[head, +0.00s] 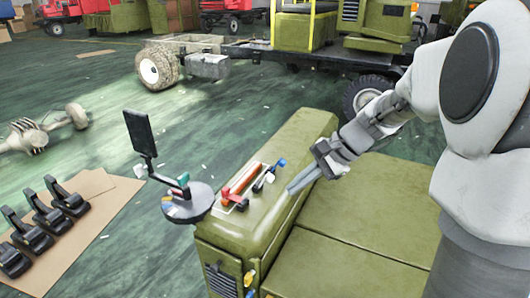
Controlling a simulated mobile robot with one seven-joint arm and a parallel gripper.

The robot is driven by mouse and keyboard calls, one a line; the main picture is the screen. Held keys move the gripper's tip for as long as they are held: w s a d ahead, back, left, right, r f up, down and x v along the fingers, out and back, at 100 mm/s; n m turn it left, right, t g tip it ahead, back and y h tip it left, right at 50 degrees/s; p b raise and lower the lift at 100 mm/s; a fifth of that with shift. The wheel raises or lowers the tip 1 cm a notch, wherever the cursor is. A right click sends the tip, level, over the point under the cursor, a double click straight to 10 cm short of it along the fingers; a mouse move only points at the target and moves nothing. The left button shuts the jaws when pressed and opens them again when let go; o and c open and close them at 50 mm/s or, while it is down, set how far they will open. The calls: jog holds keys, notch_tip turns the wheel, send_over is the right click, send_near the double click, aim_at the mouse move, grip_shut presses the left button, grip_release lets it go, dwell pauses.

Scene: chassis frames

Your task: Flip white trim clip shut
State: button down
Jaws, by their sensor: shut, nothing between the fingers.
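My gripper (303,180) is above the green hood-like body, just right of a row of small coloured levers or clips. Its fingers are together and hold nothing. On the top of the green body is a pale panel (243,206) with a red bar (243,178), a red-orange piece (228,198) and a blue-ended piece (281,163). Small pale parts lie among them, but I cannot tell which one is the white trim clip or whether it is open. The fingertips look apart from these pieces.
A round grey tray (190,205) with a dark screen (139,132) stands left of the green body (318,125). Black pedal-like parts (45,215) sit on cardboard at far left. A truck chassis (270,55) stands behind. Flat green panels (385,205) lie at right.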

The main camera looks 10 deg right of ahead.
jog(key=w+d+f+m+t+y+b, duration=0.2)
jog(key=w+d+f+m+t+y, duration=0.2)
jog(key=w+d+f+m, duration=0.8)
jog(key=shift+w+d+f+t+y, duration=0.25)
jog(key=shift+w+f+t, duration=0.6)
jog(key=shift+f, duration=0.55)
jog(key=shift+w+a+b, duration=0.1)
jog(key=shift+b, duration=0.2)
jog(key=shift+a+r+b+x, duration=0.15)
jog(key=shift+r+b+x, duration=0.25)
jog(key=shift+x, duration=1.75)
jog(key=shift+a+r+b+x, duration=0.2)
jog(key=shift+r+x, duration=0.25)
jog(key=shift+x, duration=1.65)
jog(key=shift+a+r+b+x, duration=0.15)
jog(key=shift+r+b+x, duration=0.25)
jog(key=shift+x, duration=1.75)
jog(key=shift+w+r, duration=0.15)
